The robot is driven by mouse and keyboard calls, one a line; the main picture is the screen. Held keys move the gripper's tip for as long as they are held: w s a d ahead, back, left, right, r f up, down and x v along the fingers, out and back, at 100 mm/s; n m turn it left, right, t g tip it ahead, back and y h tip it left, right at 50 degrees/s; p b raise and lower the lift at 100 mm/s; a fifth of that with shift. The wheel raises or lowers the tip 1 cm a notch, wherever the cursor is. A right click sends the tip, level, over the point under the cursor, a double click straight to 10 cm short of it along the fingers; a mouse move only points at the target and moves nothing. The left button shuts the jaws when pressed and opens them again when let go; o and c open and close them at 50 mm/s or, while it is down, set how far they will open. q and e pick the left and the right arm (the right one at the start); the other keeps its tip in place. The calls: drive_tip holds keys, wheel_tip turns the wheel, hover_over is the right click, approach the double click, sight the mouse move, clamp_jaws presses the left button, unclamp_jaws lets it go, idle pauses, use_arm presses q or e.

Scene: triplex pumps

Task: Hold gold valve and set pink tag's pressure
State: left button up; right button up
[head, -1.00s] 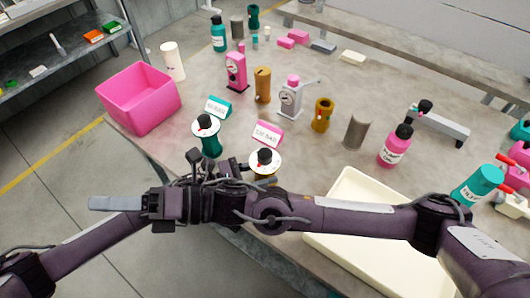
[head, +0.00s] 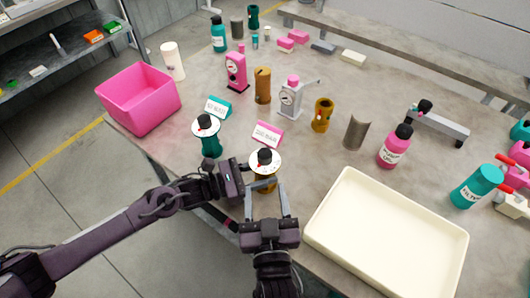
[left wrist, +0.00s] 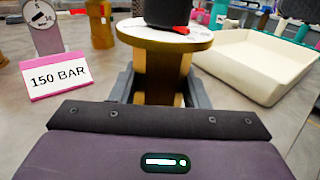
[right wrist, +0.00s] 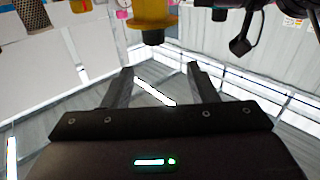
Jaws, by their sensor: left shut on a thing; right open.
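The gold valve (head: 264,184) stands upright at the table's near edge. It has a white dial disc with a red mark and a black knob (head: 265,156) on top. My left gripper (head: 248,182) is shut on its body from the left; the left wrist view shows the gold body (left wrist: 160,72) between the fingers. The pink tag (head: 267,134) stands just behind the valve and reads 150 BAR in the left wrist view (left wrist: 56,76). My right gripper (head: 267,190) is open and empty, fingers toward the valve from the near side. The right wrist view shows gold valve parts (right wrist: 153,18) beyond its fingers. The pointer's reading is too small to tell.
A teal valve (head: 210,146) and a teal tag (head: 218,107) stand to the left. A cream tray (head: 335,250) lies close on the right. A pink bin (head: 138,100) is at the far left. Pumps and bottles stand farther back.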

sight(266, 161)
drive_tip(key=w, duration=1.1)
drive_tip(key=shift+w+f, duration=0.35)
drive_tip(key=c, duration=1)
